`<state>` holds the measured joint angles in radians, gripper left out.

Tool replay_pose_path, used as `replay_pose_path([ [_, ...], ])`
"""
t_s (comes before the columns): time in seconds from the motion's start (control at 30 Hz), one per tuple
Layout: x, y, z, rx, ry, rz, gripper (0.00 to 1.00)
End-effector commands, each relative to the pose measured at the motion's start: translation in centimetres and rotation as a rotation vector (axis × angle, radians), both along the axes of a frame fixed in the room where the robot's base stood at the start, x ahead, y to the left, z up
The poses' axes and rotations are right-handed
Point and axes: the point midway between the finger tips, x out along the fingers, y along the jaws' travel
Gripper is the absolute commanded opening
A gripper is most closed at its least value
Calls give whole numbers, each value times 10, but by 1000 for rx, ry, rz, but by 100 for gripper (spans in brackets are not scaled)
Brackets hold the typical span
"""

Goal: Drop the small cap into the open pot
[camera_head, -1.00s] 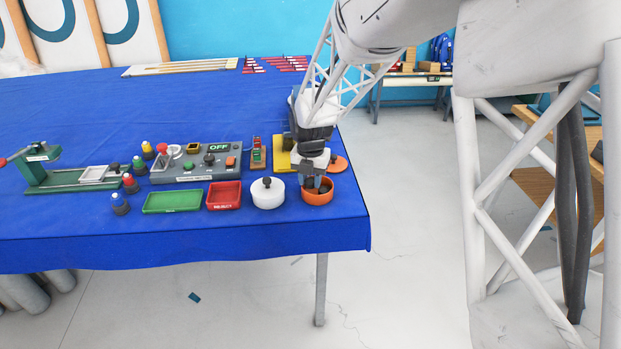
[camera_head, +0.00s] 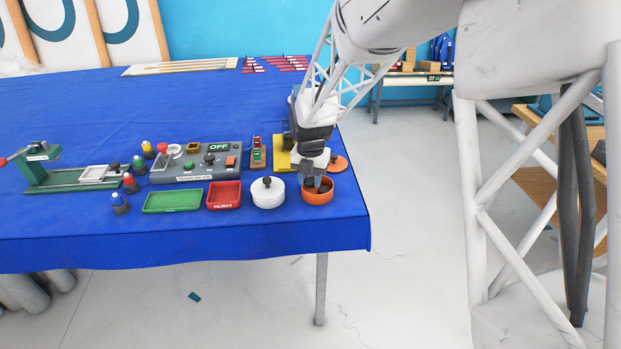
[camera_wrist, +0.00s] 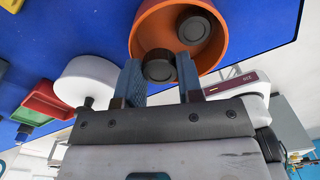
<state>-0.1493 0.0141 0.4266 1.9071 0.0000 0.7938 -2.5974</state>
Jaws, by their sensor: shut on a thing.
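The open pot (camera_head: 317,197) is orange and round and stands near the table's right front corner. My gripper (camera_wrist: 160,70) is over the pot's near side in the wrist view, with its blue fingers pointing toward it. It is shut on a small black cap (camera_wrist: 159,68) that shows between the fingertips. Another dark round cap (camera_wrist: 194,29) lies inside the pot. In the head view my gripper (camera_head: 314,179) is at the pot's opening and hides part of it. I cannot tell how far below the rim the held cap is.
A white lidded pot (camera_head: 268,194) stands just left of the orange pot. Red (camera_head: 224,195) and green (camera_head: 173,201) trays are farther left. The table's right edge is close.

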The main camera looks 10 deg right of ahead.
Motion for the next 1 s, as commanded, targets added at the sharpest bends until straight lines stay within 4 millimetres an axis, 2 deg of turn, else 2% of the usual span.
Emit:
replay_pose_path([
  [0.3,0,0,0,0,0,0,12],
  [0.33,0,0,0,0,0,0,37],
  [0.5,0,0,0,0,0,0,63],
  [0.7,0,0,0,0,0,0,64],
  [0.87,0,0,0,0,0,0,88],
  [1.0,0,0,0,0,0,0,89],
])
